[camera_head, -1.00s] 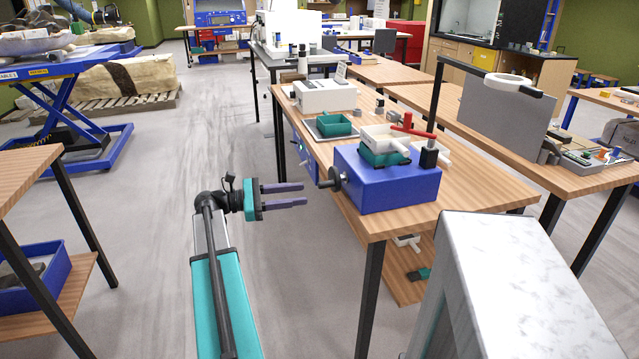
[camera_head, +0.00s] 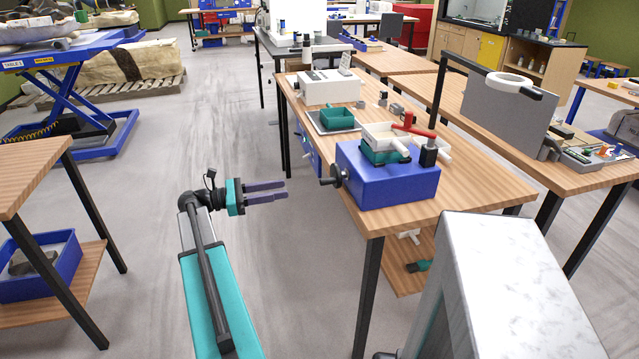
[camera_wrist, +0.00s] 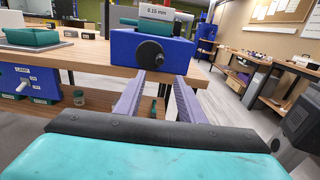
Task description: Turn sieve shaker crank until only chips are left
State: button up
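In the wrist view the crank (camera_wrist: 151,52) faces me, and a sieve label reads 0.15 mm. My gripper (camera_head: 286,190) is to the left of the crank, apart from it, over the floor. Its two fingers are spread with nothing between them. The sieve's contents cannot be made out.
A green tray (camera_head: 337,118) and a white box device (camera_head: 330,88) stand farther back on the same table. The table's edge (camera_head: 345,212) lies near my gripper. The floor aisle (camera_head: 215,130) to the left is clear. Another wooden table (camera_head: 23,172) stands at far left.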

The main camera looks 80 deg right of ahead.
aim_at(321, 184)
jog(key=shift+s, duration=0.1)
jog(key=p+x, duration=0.2)
jog(key=x, duration=1.1)
jog(key=shift+s+d, duration=0.2)
jog(key=shift+s, duration=0.05)
jog(key=c, duration=0.9)
jog(key=shift+a, duration=0.35)
grip_shut()
jog(key=shift+d+f, duration=0.15)
jog(key=shift+d, duration=0.1)
jog(key=shift+f+m+b, duration=0.1)
jog(key=shift+m+b, duration=0.25)
jog(key=shift+m, duration=0.05)
